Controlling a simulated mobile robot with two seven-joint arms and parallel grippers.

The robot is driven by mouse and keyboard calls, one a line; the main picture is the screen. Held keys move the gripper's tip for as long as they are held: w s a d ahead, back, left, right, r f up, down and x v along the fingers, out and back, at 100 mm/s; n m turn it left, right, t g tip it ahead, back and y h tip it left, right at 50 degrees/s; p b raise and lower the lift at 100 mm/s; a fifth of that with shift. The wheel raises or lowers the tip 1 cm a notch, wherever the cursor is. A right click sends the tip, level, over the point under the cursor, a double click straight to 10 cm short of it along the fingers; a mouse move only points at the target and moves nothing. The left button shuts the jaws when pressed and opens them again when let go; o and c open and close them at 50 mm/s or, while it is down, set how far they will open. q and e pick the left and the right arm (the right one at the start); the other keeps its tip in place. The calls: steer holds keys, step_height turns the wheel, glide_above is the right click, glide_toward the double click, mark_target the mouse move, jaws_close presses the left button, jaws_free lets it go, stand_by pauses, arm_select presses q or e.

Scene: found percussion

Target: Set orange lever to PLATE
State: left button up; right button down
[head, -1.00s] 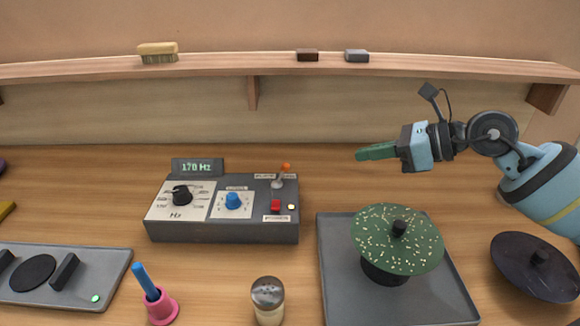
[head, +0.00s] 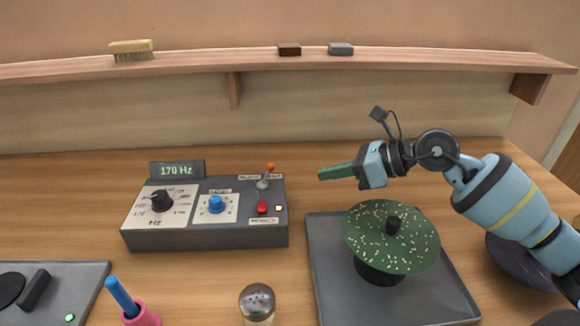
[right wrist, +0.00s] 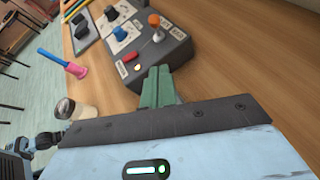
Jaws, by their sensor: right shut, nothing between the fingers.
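The orange-tipped lever (head: 268,172) stands at the back right of the grey control box (head: 205,235), above a red switch. It leans slightly right in the head view, with small labels beside it too blurred to read fully. It also shows in the right wrist view (right wrist: 155,25), just beyond my fingertips. My right gripper (head: 322,174) is shut and empty, its green fingers pointing left toward the lever, a short gap to its right. The fingers also show in the right wrist view (right wrist: 158,74). The green speckled plate (head: 390,237) sits on a black stand. My left gripper is out of view.
The box carries a black knob (head: 160,200), a blue knob (head: 215,204), a red switch (head: 262,207) and a 170 Hz display (head: 177,170). A grey tray (head: 322,270) lies under the plate. A shaker (head: 257,302) stands in front. The table behind the box is clear.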

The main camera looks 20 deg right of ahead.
steer(key=w+a+f+p, duration=0.1)
steer(key=w+a, duration=0.5)
steer(key=a, duration=0.1)
steer(key=shift+f, duration=0.2)
steer(key=shift+p, duration=0.3)
